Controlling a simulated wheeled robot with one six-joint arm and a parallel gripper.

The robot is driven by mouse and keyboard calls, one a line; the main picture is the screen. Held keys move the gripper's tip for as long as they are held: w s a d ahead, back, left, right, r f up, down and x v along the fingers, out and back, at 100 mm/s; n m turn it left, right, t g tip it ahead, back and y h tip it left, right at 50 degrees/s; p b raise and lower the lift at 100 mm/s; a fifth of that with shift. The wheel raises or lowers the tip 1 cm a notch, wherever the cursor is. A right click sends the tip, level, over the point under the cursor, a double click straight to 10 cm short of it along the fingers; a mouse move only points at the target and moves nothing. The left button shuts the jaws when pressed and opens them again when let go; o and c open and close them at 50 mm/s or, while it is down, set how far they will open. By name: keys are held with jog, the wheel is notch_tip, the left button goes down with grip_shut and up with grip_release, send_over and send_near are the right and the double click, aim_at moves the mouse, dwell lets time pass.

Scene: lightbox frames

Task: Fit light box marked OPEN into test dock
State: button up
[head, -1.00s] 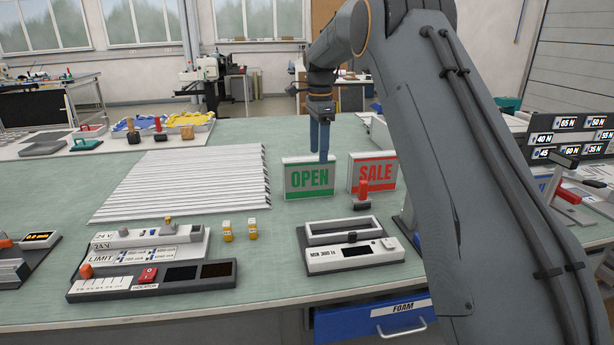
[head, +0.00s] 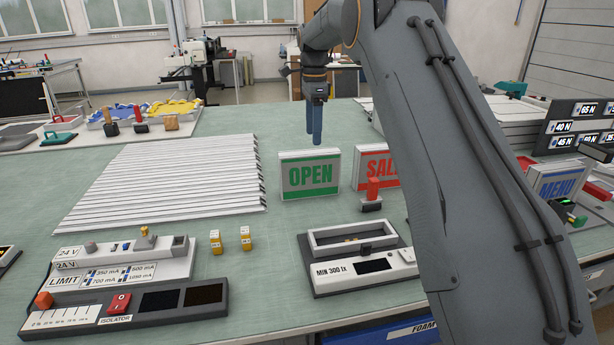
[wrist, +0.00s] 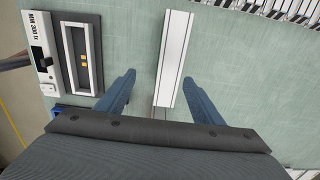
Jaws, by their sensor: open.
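The light box marked OPEN (head: 310,174) stands upright on the bench, with green letters on a pale face. My gripper (head: 314,143) is open and empty just above its top edge in the head view. In the wrist view the box's narrow white top (wrist: 174,60) lies between the two fingers of my gripper (wrist: 158,78), nearer the right finger. The test dock (head: 310,248), marked MIN 300 lx, is a white frame with an empty recess and a dark display, in front of the box. It also shows at the left of the wrist view (wrist: 67,55).
The SALE box (head: 368,168) stands just right of OPEN, with a red-handled tool (head: 373,195) in front. A MENU box (head: 560,183) is farther right. White strips (head: 165,180) and a power unit (head: 130,262) lie left. Small yellow parts (head: 230,240) stand between.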

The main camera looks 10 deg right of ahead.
jog(key=b, duration=0.6)
send_over(310, 168)
jog(key=w, duration=0.3)
jog(key=f, duration=0.6)
jog(key=shift+d+f, duration=0.2)
jog(key=shift+f, duration=0.15)
jog(key=shift+s+f+p, duration=0.15)
jog(key=shift+f+p, duration=0.55)
jog(key=shift+f, duration=1.25)
jog(key=shift+s+f+p, duration=0.15)
jog(key=shift+f+p, duration=0.5)
jog(key=shift+f, duration=1.25)
jog(key=shift+c, duration=0.2)
grip_shut()
